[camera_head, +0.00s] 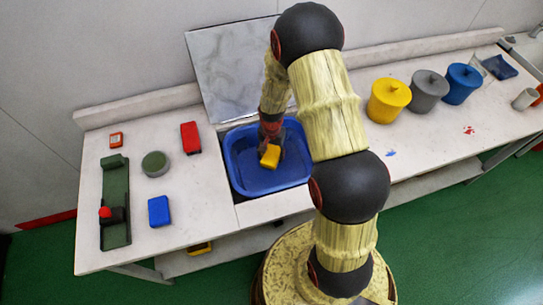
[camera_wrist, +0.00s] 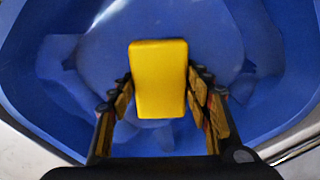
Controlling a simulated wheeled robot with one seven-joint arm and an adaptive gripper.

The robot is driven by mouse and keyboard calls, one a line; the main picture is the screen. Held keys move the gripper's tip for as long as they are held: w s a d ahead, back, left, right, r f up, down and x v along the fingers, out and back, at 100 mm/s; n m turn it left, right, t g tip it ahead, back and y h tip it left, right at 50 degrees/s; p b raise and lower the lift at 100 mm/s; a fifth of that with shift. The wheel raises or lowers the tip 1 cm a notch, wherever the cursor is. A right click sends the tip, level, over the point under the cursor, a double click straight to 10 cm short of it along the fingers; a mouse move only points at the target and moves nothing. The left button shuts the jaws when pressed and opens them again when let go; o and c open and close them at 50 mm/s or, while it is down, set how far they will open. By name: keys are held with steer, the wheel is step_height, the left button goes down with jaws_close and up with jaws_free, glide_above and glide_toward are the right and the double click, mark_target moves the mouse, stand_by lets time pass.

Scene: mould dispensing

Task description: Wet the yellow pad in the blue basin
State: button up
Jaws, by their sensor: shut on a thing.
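The yellow pad (camera_head: 270,156) is in the blue basin (camera_head: 243,181), held by my gripper (camera_head: 272,145). In the wrist view the yellow pad (camera_wrist: 158,80) is a rounded block between the two fingers of my gripper (camera_wrist: 160,95). The blue basin (camera_wrist: 270,30) surrounds it in that view, with paler and darker blue patches below the pad. Whether the pad touches the basin floor or water, I cannot tell. My arm hides part of the basin's right side.
A red block (camera_head: 190,138), a blue block (camera_head: 159,211), a round green-grey item (camera_head: 155,163) and a dark green device (camera_head: 115,205) lie left of the basin. Yellow (camera_head: 388,100), grey (camera_head: 428,91) and blue (camera_head: 462,83) lidded pots stand right. A marble-like panel (camera_head: 230,65) rises behind.

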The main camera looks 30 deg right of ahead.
mark_target(271, 155)
steer(key=shift+r, duration=0.15)
steer(key=shift+r+p, duration=3.1)
steer(key=shift+r, duration=1.6)
steer(key=shift+r, duration=0.1)
step_height(271, 155, up, 4)
steer(key=p, duration=0.2)
steer(key=shift+p, duration=0.3)
steer(key=w+a+f+n+b, duration=0.4)
steer(key=a+f+n+b, duration=0.2)
steer(key=a+n+b, duration=0.3)
steer(key=a+b, duration=0.1)
steer(key=b, duration=0.1)
steer(key=shift+f+n+b, duration=0.3)
steer(key=shift+f+b, duration=0.05)
steer(key=shift+f, duration=0.05)
